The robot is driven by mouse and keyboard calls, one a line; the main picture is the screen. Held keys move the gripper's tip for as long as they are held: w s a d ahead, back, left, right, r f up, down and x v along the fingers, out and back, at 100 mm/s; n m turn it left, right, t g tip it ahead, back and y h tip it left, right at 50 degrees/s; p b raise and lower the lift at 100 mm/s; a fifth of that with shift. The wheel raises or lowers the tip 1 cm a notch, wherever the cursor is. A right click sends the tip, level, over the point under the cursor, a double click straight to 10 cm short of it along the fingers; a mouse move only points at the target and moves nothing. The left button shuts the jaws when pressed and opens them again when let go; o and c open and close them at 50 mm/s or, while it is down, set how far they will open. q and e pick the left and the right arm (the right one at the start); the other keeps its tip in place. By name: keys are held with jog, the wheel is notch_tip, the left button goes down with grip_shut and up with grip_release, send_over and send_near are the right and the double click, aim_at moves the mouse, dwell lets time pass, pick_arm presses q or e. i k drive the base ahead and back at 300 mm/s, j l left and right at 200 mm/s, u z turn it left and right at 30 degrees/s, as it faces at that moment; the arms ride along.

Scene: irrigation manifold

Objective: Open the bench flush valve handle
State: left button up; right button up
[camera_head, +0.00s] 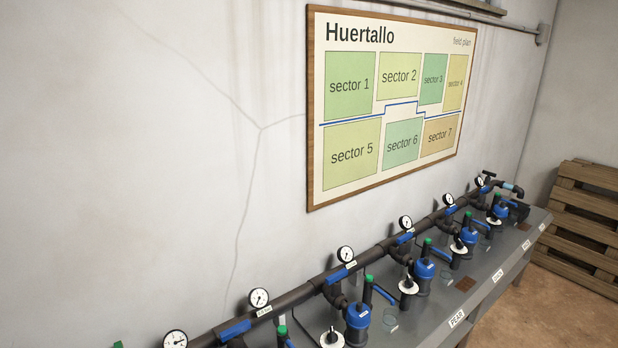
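A dark manifold pipe (375,254) runs along the wall above a grey bench (478,268), from the lower left to the far right. Several blue lever handles (340,275) lie along the pipe. At the far end a small black T-shaped handle (489,174) stands on top, beside an elbow with a light blue band (508,186). I cannot tell from any readable label which handle is the bench flush valve. Neither of my grippers is in view.
Several round gauges (259,298) stand on the pipe. Blue-topped filter bodies (424,269) and green-capped pieces (427,242) crowd the bench. A field plan board (350,190) hangs on the wall. Wooden pallets (582,225) stand at the right. Floor (545,318) shows clear in front.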

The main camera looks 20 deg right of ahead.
aim_at(485, 172)
jog(key=z, duration=1.85)
jog(key=i+l+z, duration=0.3)
jog(key=i+z, duration=0.25)
jog(key=i, duration=0.25)
jog(key=i+z, duration=0.2)
jog(key=i, duration=2.05)
jog(key=i+l, duration=0.1)
jog(key=i, duration=2.05)
jog(key=j+u, duration=0.05)
jog(key=j, duration=0.05)
